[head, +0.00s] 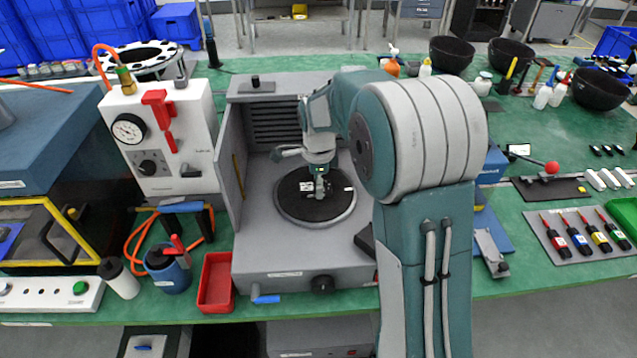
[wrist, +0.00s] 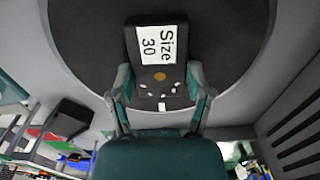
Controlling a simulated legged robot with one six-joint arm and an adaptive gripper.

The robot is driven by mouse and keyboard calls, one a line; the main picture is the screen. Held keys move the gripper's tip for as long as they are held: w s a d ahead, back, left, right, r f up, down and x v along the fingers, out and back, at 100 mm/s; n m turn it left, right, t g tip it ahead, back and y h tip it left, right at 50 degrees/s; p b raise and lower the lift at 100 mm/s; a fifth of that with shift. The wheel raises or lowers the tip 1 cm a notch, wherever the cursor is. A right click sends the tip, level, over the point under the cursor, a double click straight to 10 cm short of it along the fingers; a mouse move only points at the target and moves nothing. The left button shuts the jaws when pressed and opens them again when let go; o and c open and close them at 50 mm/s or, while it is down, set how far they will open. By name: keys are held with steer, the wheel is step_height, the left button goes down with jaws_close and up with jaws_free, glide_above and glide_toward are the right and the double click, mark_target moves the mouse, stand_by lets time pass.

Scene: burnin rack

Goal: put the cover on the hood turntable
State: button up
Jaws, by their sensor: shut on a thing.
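The hood turntable (head: 290,208) is a dark round disc with a pale rim inside the grey open-front hood (head: 275,258). It also fills the upper part of the wrist view (wrist: 85,40). My gripper (head: 319,190) points down over the disc, near its middle. In the wrist view my gripper (wrist: 160,84) has a finger on each side of a black block-like piece, which I take for the cover (wrist: 133,42), and is shut on it. The cover bears a white "Size 30" label and an orange dot. Its underside is hidden, so I cannot tell whether it touches the disc.
The hood's left wall (head: 229,150) and slatted back panel (head: 275,122) stand close around my gripper. A white gauge unit (head: 185,183) is left of the hood. A red tray (head: 216,283) and a blue cup (head: 168,272) stand at its front left. My arm hides the hood's right side.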

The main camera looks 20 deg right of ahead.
steer(key=o, duration=1.1)
step_height(320, 180, up, 12)
steer(key=f, duration=0.1)
steer(key=s+r+n+t, duration=0.1)
steer(key=s+r+n, duration=0.4)
steer(key=s, duration=0.2)
steer(key=shift+s+a+f+n+t, duration=0.2)
steer(key=shift+s+n+t, duration=0.55)
steer(key=shift+s+n, duration=2.2)
steer(key=shift+s+a+f+n+t, duration=0.2)
steer(key=shift+s+n+t, duration=0.6)
steer(key=shift+s+n, duration=2.05)
steer(key=shift+s+a+f+n+t, duration=0.2)
steer(key=shift+s+n+t, duration=0.55)
steer(key=shift+s+n, duration=2.2)
steer(key=shift+s+d+m, duration=0.15)
steer(key=shift+s+m, duration=0.95)
steer(key=shift+m, duration=0.05)
